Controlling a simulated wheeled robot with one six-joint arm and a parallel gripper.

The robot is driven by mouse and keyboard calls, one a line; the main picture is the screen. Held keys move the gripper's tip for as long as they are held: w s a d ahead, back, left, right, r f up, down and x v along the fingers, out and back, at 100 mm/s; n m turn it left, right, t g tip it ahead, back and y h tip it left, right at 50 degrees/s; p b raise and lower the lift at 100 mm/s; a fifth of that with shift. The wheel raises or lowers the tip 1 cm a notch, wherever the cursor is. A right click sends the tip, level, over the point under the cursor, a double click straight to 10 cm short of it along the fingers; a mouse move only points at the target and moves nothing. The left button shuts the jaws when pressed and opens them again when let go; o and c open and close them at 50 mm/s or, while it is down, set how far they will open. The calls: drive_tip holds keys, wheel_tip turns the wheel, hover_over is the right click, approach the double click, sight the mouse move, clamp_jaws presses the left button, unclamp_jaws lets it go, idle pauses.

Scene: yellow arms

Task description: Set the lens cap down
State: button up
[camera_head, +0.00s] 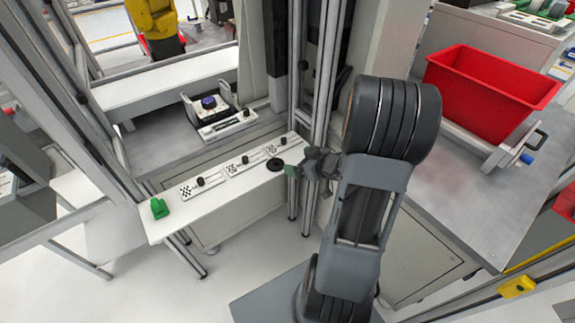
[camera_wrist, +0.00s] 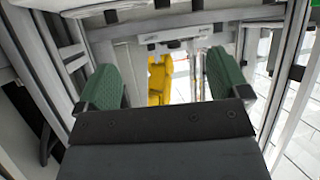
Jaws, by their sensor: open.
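A small black round disc, which looks like the lens cap (camera_head: 275,164), lies flat near the right end of a narrow white shelf (camera_head: 215,213). My gripper (camera_head: 292,168) is just to the right of it in the head view; whether they touch I cannot tell. In the wrist view my gripper (camera_wrist: 160,78) shows two green fingers spread wide with nothing between them. The lens cap does not show in the wrist view.
Several white plates with black knobs (camera_head: 236,165) sit along the shelf, with a green block (camera_head: 159,208) at its left end. A device with a blue-purple top (camera_head: 208,103) stands behind. Metal posts (camera_head: 318,100) rise close by my gripper. A red bin (camera_head: 488,92) stands right.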

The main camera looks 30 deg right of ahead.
wheel_tip(320, 180, up, 8)
drive_tip(key=a+m+g+h, duration=0.2)
drive_tip(key=m+g+h, duration=0.1)
drive_tip(key=h, duration=0.5)
drive_tip(key=s+a+r+m+g+y+p, duration=0.1)
drive_tip(key=s+a+r+g, duration=0.4)
drive_tip(key=s+a, duration=0.7)
drive_tip(key=shift+a+y+p, duration=0.55)
drive_tip(key=shift+y+p, duration=0.15)
drive_tip(key=shift+y, duration=0.7)
